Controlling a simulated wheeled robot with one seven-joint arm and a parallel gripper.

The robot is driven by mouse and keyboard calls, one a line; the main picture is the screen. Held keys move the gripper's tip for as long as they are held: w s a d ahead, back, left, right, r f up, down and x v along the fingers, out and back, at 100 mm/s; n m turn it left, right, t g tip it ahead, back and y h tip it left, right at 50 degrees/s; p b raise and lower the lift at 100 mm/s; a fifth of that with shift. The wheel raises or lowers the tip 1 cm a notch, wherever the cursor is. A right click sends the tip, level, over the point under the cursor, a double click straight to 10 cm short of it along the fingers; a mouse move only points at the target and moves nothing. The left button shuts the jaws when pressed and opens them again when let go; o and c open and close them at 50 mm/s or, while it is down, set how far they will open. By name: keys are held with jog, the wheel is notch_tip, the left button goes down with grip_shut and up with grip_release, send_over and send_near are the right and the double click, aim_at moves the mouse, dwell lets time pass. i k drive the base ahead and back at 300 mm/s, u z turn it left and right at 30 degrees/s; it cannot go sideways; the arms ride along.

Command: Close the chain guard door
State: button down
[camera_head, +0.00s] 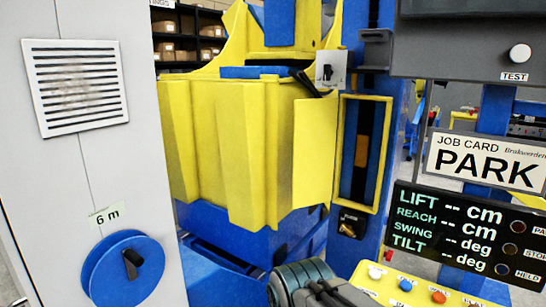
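The chain guard door (315,150) is a plain yellow panel standing open to the left of its opening. The yellow door frame (387,150) surrounds a tall opening on the blue column. Inside it a dark vertical strip and an orange-brown block (362,151) show. The door's right edge meets the frame's left side. My gripper (338,293) is at the bottom centre, dark grey, below the door and apart from it. Its fingertips are not clear, so I cannot tell whether it is open or shut.
A yellow button panel (385,280) and black display (465,240) stand at the lower right. A grey cabinet with a blue reel (122,270) fills the left. A black switch box (351,224) sits below the frame. The ribbed yellow machine body (215,145) is behind the door.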

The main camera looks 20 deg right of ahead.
aim_at(316, 121)
jog(key=z, duration=0.45)
jog(key=i, duration=1.1)
jog(key=z, duration=0.7)
